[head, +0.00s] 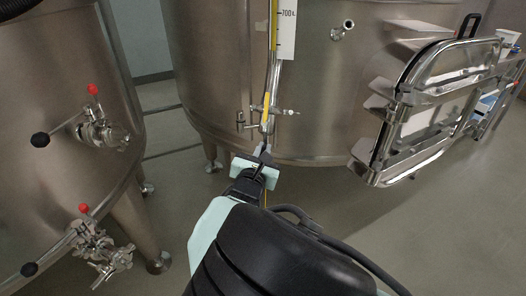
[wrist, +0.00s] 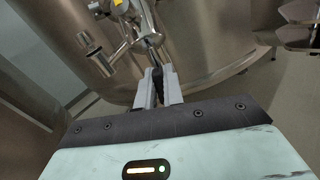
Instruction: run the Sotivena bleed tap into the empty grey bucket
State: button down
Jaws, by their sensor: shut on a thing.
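The middle steel vat (head: 215,75) carries a sight tube with yellow liquid (head: 268,105) beside a white scale (head: 286,30). Small metal fittings with the bleed tap (head: 266,128) are at the tube's foot. My gripper (head: 263,155) is right below them. In the wrist view, its two grey fingers (wrist: 157,88) are closed around a narrow dark piece (wrist: 157,76), which looks like the tap's lever. A thin yellow line (head: 265,200) shows below my gripper; I cannot tell whether it is running liquid. No grey bucket shows in either view. I can read no vat name.
A left vat (head: 55,80) has two valves (head: 103,130) with red knobs and black-ended handles. An open hatch door (head: 425,110) juts from the middle vat at right. Grey floor (head: 340,225) is clear at the lower right. My arm hides the floor beneath the tap.

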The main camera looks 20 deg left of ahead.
jog(key=m+b, duration=0.1)
jog(key=m, duration=0.1)
jog(key=m+b, duration=0.1)
jog(key=m, duration=0.1)
jog(key=m+b, duration=0.1)
jog(key=shift+d+f+m+b, duration=0.15)
jog(key=shift+f+m+b, duration=0.1)
jog(key=shift+m+b, duration=0.15)
jog(key=m+b, duration=0.3)
jog(key=b, duration=0.1)
jog(key=m+b, duration=0.3)
jog(key=b, duration=0.1)
jog(key=m+b, duration=0.3)
jog(key=b, duration=0.2)
jog(key=shift+d+f+m, duration=0.15)
jog(key=shift+f+m, duration=0.1)
jog(key=shift+m, duration=0.15)
jog(key=shift+r, duration=0.1)
jog(key=c, duration=1.5)
grip_release()
